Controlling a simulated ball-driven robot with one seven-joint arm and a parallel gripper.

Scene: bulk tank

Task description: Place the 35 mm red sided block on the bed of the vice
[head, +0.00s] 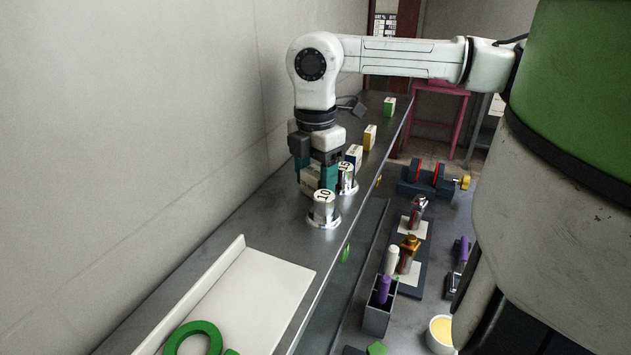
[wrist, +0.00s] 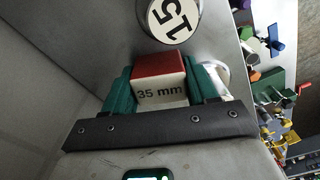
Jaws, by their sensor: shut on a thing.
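My gripper (head: 316,183) is low over the grey steel ledge, its green fingers on either side of a pale block. The wrist view shows my gripper (wrist: 160,85) shut on the 35 mm block (wrist: 160,90), which has a red side and a white face printed "35 mm". Whether the block touches the ledge is hard to tell. A dark blue device with red parts and a yellow end (head: 432,178) stands on the lower bench at right; I cannot tell whether it is the vice.
Metal cylinders with numbered tops (head: 325,209) stand close beside my gripper; one shows in the wrist view (wrist: 172,18). More blocks (head: 370,137) stand farther along the ledge (head: 235,225). A white tray (head: 262,288) is in front. A wall bounds the left. Tools and holders (head: 377,316) crowd the lower bench.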

